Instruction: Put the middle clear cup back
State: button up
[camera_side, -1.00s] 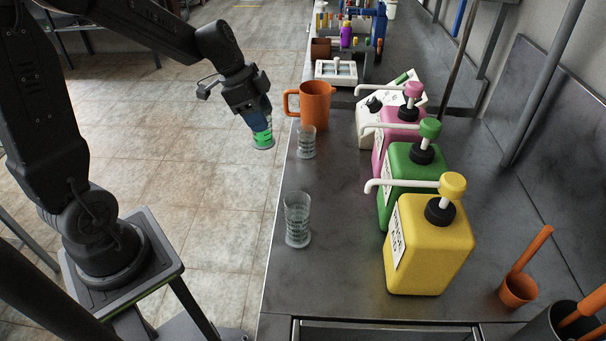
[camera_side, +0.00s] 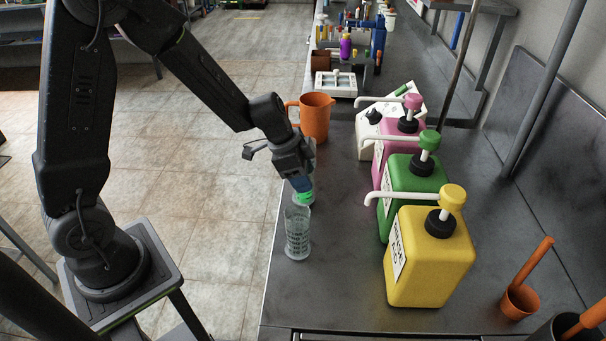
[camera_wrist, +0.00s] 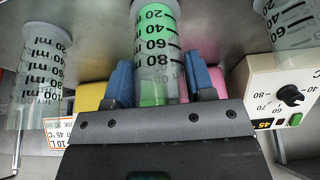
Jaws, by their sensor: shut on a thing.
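My gripper (camera_side: 302,184) is shut on the middle clear cup (camera_side: 305,198), which holds green liquid. The near clear cup also shows at left in the wrist view (camera_wrist: 42,65). The far clear cup shows at right in the wrist view (camera_wrist: 290,22); my gripper mostly hides it in the side view.
Yellow (camera_side: 430,262), green (camera_side: 408,185) and pink (camera_side: 398,140) pump containers stand to the right, their spouts pointing left. An orange jug (camera_side: 315,118) stands behind my gripper. A white box with a dial (camera_wrist: 283,95) is at the back. Bench (camera_side: 335,285) is bare in front.

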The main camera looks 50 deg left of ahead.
jog(key=shift+f, duration=0.15)
jog(key=o, duration=0.5)
jog(key=shift+f, duration=0.1)
jog(key=o, duration=0.5)
jog(key=shift+c, duration=0.2)
jog(key=v, duration=1.1)
jog(key=s+d+r+n+t+y, duration=0.1)
jog(key=s+r+n, duration=0.3)
jog(key=s, duration=0.4)
jog(key=s+d+r+n+t+y, duration=0.1)
jog(key=s+r+n, duration=0.3)
jog(key=s, duration=0.5)
jog(key=shift+s+d+r+n+y, duration=0.2)
jog(key=shift+d+r+n+y, duration=0.1)
jog(key=shift+n+y, duration=0.25)
